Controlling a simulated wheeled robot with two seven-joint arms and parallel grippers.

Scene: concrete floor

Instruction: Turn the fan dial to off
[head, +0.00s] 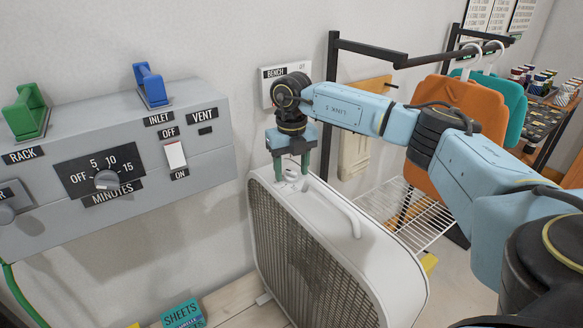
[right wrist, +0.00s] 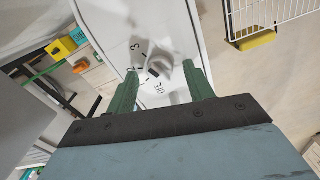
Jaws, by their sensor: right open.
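A dark mark shows on the knob's left side; I cannot tell the exact setting. My right gripper (head: 292,172) points down over the dial, in the head view partly hiding it. In the right wrist view its green fingers (right wrist: 161,72) are open, one on each side of the knob; contact is not clear. My left gripper is not in view.
A grey wall panel (head: 90,215) with a minutes dial, switch and coloured handles is at the left. The fan's carrying handle (head: 335,205) rises beside the dial.

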